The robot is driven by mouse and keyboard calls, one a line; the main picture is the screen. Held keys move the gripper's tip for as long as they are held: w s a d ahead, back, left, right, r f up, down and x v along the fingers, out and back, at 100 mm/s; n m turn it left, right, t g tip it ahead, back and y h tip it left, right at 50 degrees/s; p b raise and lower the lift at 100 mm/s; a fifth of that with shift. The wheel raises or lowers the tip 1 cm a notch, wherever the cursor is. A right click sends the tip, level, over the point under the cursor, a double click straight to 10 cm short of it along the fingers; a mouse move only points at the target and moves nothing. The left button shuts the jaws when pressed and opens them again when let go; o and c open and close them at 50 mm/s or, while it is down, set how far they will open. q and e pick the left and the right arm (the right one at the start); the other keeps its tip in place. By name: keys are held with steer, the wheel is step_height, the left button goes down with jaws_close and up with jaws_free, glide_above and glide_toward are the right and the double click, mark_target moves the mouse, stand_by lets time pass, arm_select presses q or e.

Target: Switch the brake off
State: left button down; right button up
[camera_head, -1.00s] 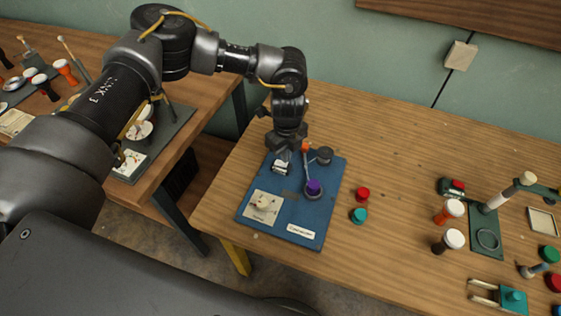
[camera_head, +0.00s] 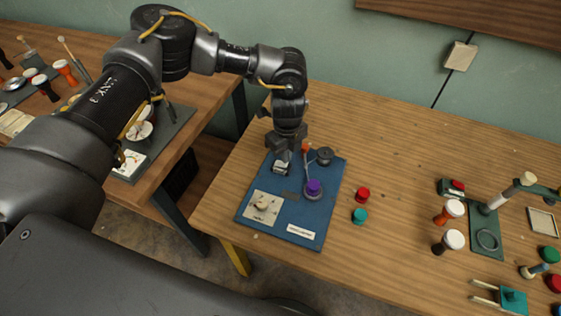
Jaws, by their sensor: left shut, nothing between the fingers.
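A blue board (camera_head: 299,215) lies on the wooden table. It carries a pale plate with a round knob (camera_head: 264,203), a purple knob (camera_head: 313,187) in a grey ring, a thin rod with an orange end (camera_head: 305,148) and a dark round knob (camera_head: 324,155). Which part is the brake I cannot tell. My left gripper (camera_head: 283,157) points down over the board's back left part, shut and empty. A small silver and white piece (camera_head: 281,168) shows right at its tips; whether they touch is unclear. My right gripper is not in view.
A red cap (camera_head: 362,195) and a teal cap (camera_head: 359,216) stand just right of the board. Several knobs and a dark green stand (camera_head: 487,240) are at the right. The table's back middle is clear. Another cluttered table (camera_head: 186,88) is at the left.

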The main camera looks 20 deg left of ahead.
arm_select(q)
steer(key=shift+f+b, duration=0.7)
steer(key=shift+f, duration=0.4)
stand_by(1.0)
steer(key=shift+r, duration=0.2)
steer(key=shift+r+p, duration=0.95)
steer(key=shift+p, duration=0.1)
steer(key=shift+r+p, duration=1.85)
steer(key=shift+r, duration=0.6)
